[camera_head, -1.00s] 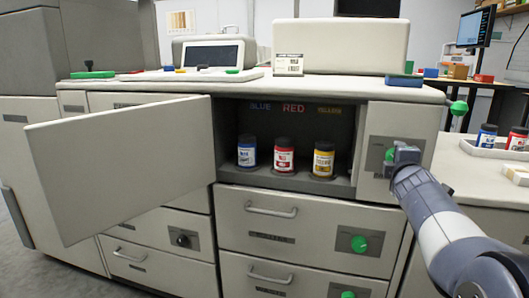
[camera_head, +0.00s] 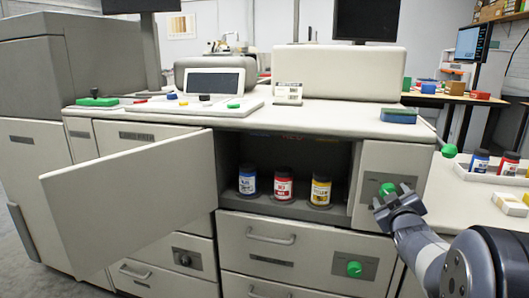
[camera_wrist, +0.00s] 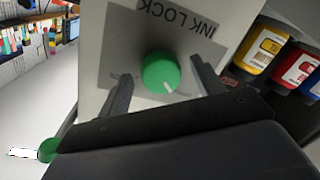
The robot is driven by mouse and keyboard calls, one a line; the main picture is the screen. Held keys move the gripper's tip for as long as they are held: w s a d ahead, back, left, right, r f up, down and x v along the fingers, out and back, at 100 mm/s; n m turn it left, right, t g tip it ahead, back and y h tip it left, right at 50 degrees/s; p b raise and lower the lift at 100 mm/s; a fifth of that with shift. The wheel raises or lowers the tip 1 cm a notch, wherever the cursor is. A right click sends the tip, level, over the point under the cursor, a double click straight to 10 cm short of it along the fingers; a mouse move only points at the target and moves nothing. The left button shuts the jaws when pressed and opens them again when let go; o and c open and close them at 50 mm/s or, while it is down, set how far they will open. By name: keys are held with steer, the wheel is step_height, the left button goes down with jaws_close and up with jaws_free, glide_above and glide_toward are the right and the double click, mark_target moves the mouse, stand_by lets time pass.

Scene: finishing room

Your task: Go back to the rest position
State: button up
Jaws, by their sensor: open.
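My gripper (camera_head: 392,196) is open in front of the green ink lock knob (camera_head: 387,189) on the right panel of the machine. In the wrist view the knob (camera_wrist: 161,73) sits between my two spread fingers, under the upside-down words "INK LOCK". I cannot tell whether the fingers touch it. A white line on the knob points to the lower right in that view. My arm comes in from the lower right of the head view.
The cabinet door (camera_head: 140,205) stands swung open to the left. Blue (camera_head: 247,181), red (camera_head: 283,185) and yellow (camera_head: 320,190) ink bottles stand in the open compartment. A tray (camera_head: 487,173) with bottles is at the right. A green ball-shaped knob (camera_head: 449,150) juts from the machine's right edge.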

steer(key=m+p, duration=0.7)
steer(key=shift+f+m+t, duration=0.1)
steer(key=shift+m+t, duration=0.2)
steer(key=shift+t, duration=0.1)
steer(key=shift+a, duration=0.1)
